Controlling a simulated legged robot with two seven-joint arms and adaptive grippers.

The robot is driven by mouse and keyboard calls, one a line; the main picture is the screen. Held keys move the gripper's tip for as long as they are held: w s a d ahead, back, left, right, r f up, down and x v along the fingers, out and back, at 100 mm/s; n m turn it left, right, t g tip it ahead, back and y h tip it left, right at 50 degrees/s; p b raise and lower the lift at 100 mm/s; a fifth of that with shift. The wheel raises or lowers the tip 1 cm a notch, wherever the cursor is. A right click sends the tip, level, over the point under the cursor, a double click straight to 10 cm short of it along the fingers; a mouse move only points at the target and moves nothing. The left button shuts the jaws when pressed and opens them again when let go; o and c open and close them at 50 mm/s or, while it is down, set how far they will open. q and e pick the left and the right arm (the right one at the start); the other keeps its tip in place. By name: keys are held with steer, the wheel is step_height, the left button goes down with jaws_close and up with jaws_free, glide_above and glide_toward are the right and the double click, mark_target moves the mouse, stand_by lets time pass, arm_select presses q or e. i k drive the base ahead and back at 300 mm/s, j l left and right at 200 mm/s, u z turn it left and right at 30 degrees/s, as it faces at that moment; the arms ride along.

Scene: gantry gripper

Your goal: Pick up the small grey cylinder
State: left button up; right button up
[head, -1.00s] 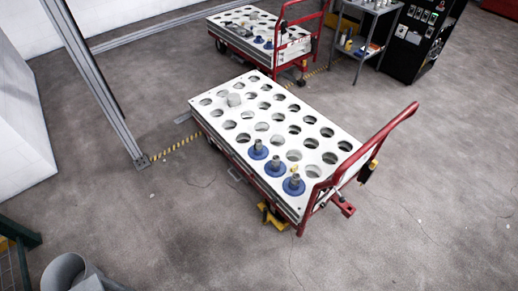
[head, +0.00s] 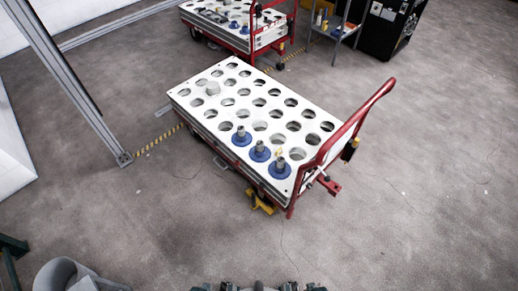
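No gripper can be made out in the head view. Only the tops of some dark mechanical parts, which look like mine, show at the bottom edge, well short of the cart.
Blue-based pieces with grey posts (head: 260,151) stand along the near cart's right front. Its red handle (head: 357,121) rises at the right. The floor in front is clear.

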mark_target(241, 128)
steer(key=i+j+z, duration=0.3)
steer(key=i+j, duration=0.85)
steer(key=j, duration=0.15)
